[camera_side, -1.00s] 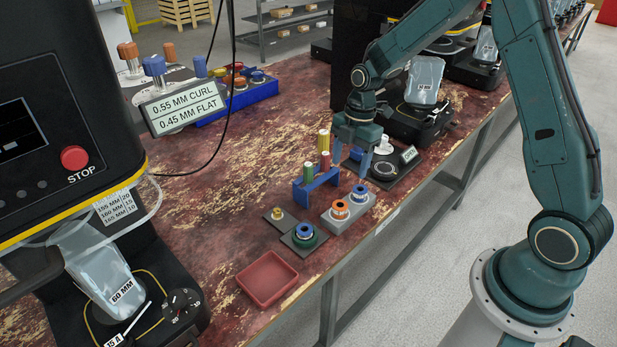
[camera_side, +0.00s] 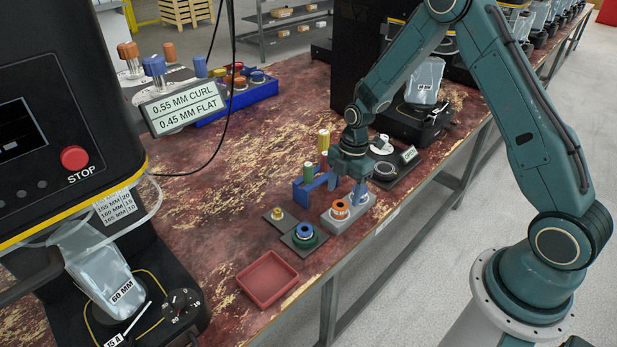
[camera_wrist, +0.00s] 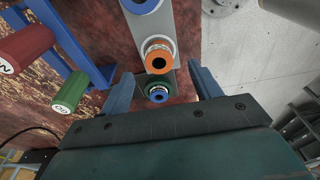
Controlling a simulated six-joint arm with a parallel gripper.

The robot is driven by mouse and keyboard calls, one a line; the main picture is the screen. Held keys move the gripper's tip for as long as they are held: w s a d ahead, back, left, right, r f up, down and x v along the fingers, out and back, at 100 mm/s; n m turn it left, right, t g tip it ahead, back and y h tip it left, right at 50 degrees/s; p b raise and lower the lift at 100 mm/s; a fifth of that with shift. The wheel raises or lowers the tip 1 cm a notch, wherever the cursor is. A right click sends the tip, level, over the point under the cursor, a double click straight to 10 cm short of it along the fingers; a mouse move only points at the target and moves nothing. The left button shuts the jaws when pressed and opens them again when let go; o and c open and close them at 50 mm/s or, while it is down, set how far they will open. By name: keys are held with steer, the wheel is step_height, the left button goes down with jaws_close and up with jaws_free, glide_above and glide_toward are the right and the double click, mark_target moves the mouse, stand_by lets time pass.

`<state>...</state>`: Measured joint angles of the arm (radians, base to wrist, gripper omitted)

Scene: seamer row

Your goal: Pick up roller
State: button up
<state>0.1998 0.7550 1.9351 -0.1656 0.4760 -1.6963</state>
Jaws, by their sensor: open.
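A grey block (camera_side: 343,222) holds an orange-topped roller (camera_side: 340,209) and a blue-topped roller (camera_side: 360,199). In the wrist view, the orange roller (camera_wrist: 157,60) stands ahead of the fingers and the blue roller (camera_wrist: 140,4) is cut by the top edge. My gripper (camera_side: 348,188) is open and empty, pointing down low over the block, close to the blue roller, which it partly hides. In the wrist view my gripper (camera_wrist: 160,70) has its two blue fingers apart, framing a green-based blue-topped roller (camera_wrist: 157,92) lower down. Contact cannot be told.
A blue rack (camera_side: 303,192) with coloured cylinders stands close left of my gripper. A green-based roller on a dark pad (camera_side: 304,238), a small brass piece (camera_side: 277,214) and an empty red tray (camera_side: 268,278) lie nearer. A dark fixture (camera_side: 395,171) stands behind.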

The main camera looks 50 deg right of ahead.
mark_target(341, 203)
steer(key=shift+w+a+f, duration=0.1)
steer(key=shift+a+f, duration=0.1)
steer(key=shift+f, duration=1.1)
steer(key=shift+a+f, duration=0.2)
steer(key=shift+f, duration=1.05)
steer(key=c, duration=1.2)
